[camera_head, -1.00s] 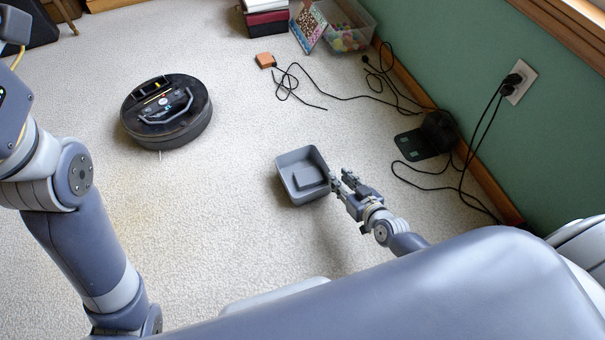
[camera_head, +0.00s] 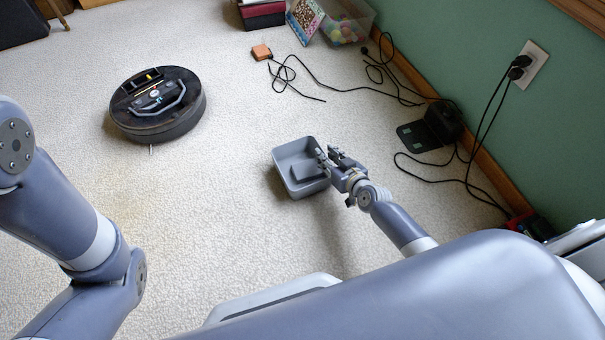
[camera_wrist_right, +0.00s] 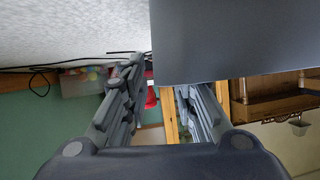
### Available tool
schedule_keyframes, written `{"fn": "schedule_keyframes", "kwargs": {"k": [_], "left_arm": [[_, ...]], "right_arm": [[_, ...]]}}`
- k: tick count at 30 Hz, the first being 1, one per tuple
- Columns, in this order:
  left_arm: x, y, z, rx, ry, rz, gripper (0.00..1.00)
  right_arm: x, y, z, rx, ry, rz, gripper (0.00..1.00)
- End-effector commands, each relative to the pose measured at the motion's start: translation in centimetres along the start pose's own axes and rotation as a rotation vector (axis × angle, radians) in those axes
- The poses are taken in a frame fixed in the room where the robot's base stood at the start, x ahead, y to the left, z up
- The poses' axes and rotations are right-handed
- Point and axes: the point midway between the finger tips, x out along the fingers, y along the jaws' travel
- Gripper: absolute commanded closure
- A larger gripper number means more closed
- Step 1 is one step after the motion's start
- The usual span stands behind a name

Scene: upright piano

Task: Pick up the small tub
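The small grey tub (camera_head: 309,189) stands on the carpet near the middle of the head view, with a darker grey blocky shape inside. My right gripper (camera_head: 328,154) is at the tub's right rim, its fingers reaching over that side. In the right wrist view the fingers (camera_wrist_right: 160,85) are apart, so it is open. A plain grey surface (camera_wrist_right: 235,40), likely the tub, fills the upper right there and hides the tip of one finger. I cannot tell whether either finger touches the tub. My left gripper is out of view; only left arm links show.
A robot vacuum (camera_head: 157,108) sits at upper left. Black cables and a dark dock (camera_head: 425,135) lie along the green wall at right. Carpet left of the tub is free.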

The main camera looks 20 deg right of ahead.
Motion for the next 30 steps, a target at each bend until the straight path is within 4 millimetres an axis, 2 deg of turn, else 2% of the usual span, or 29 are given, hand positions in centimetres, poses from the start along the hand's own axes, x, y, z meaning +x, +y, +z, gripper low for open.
{"fn": "schedule_keyframes", "kwargs": {"k": [1,6,15,18,19,30], "left_arm": [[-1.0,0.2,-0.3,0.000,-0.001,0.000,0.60],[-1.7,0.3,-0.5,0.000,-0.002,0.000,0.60],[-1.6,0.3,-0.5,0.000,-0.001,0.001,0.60],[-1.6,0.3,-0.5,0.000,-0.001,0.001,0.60],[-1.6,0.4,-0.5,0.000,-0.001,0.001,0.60],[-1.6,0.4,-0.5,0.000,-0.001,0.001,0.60]], "right_arm": [[0.8,0.2,0.5,0.001,0.001,0.001,0.74],[2.3,0.1,0.3,0.001,0.000,0.000,0.74],[2.5,0.1,0.1,-0.001,-0.001,0.000,0.74],[2.5,0.1,0.1,-0.001,-0.001,0.001,0.97],[2.5,0.1,0.1,-0.001,-0.001,0.000,1.00],[2.5,0.1,0.0,0.000,0.001,0.001,1.00]]}}
